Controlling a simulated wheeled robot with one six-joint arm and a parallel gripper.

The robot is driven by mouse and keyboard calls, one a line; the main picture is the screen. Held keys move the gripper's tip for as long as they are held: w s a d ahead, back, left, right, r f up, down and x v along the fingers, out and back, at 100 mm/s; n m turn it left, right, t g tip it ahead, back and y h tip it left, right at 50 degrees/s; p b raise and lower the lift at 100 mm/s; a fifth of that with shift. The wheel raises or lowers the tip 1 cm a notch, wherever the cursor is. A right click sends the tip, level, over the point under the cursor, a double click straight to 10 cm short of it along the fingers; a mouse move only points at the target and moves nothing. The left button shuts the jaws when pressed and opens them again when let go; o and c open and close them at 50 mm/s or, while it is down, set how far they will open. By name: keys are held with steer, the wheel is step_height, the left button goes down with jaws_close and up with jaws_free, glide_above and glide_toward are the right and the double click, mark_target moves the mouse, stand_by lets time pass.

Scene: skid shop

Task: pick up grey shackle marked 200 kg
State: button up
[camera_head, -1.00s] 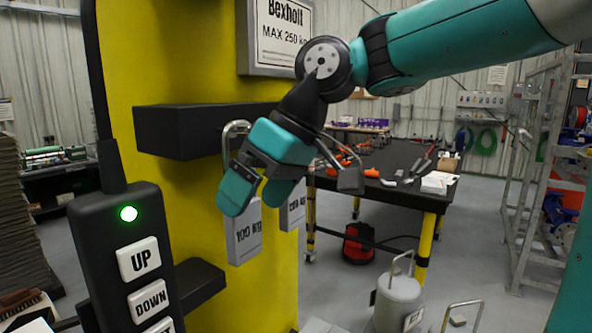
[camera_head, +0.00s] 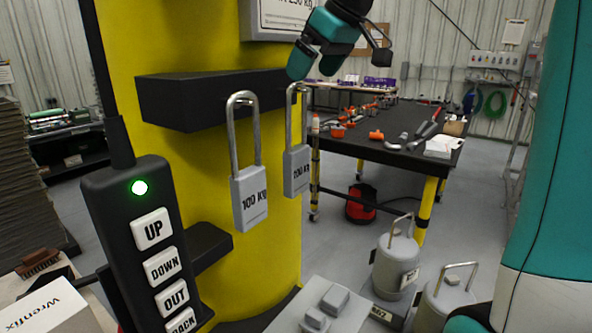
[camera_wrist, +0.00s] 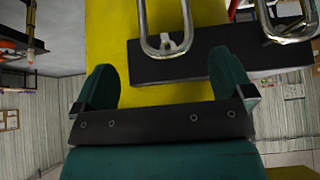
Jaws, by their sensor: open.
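The grey shackle marked 200 kg (camera_head: 297,171) hangs from the right end of the black bracket (camera_head: 185,104) on the yellow column. My gripper (camera_head: 314,62) is open and empty, just above and right of its bow. In the upside-down wrist view, the bow of what appears to be this shackle (camera_wrist: 148,42) shows beyond the spread fingers of my gripper (camera_wrist: 165,82), between them and towards the top edge. A similar shackle marked 100 kg (camera_head: 249,199) hangs to the left; its bow seems to be the one at the right in the wrist view (camera_wrist: 267,22).
A pendant with UP, DOWN and OUT buttons (camera_head: 140,240) stands at the front left. A dark workbench (camera_head: 375,145) with tools is behind at right. Grey cylindrical weights with handles (camera_head: 396,265) stand at the lower right. A sign (camera_head: 280,18) is above the bracket.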

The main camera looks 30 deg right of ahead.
mark_target(300, 89)
steer(key=x, duration=0.2)
steer(key=p+x, duration=0.1)
steer(key=x, duration=0.2)
steer(key=shift+s+a+f, duration=0.1)
steer(key=shift+a+f, duration=0.2)
steer(key=shift+a, duration=0.15)
steer(key=shift+w+f, duration=0.25)
steer(key=shift+f, duration=0.25)
steer(key=c, duration=1.7)
steer(key=shift+o, duration=0.2)
steer(key=shift+r, duration=0.1)
